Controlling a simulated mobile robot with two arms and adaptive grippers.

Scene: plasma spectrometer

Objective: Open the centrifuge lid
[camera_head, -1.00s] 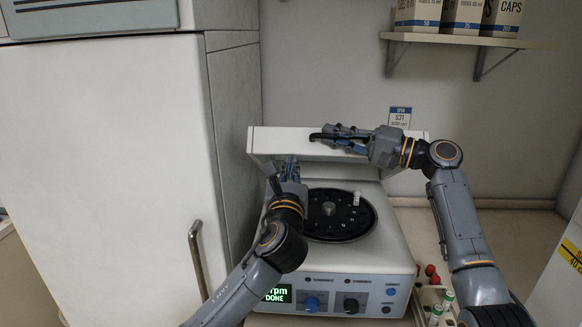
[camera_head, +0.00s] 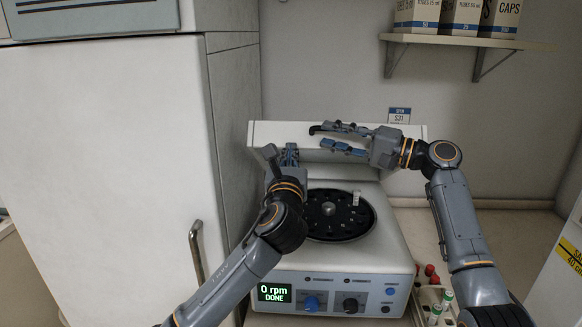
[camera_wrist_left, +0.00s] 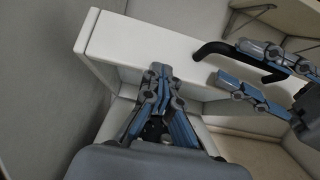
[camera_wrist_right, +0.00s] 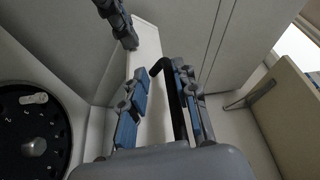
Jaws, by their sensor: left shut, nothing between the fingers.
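The centrifuge (camera_head: 395,250) has its white lid (camera_head: 265,132) raised at the back, with the dark rotor (camera_head: 318,228) exposed below. A black handle is on the lid and shows in the left wrist view (camera_wrist_left: 212,47) and the right wrist view (camera_wrist_right: 174,95). My right gripper (camera_head: 342,138) is open, with its fingers apart on either side of the handle; it does not look clamped. My left gripper (camera_head: 291,152) is shut and empty, its fingertips close to the lid's underside near the left end. I cannot tell whether they touch the lid.
A white cabinet (camera_head: 100,150) with a metal handle stands close on the left. A tube rack (camera_head: 432,297) with capped tubes sits right of the centrifuge. A wall shelf (camera_head: 470,41) with boxes is above right. The display (camera_head: 274,292) reads 0 rpm, DONE.

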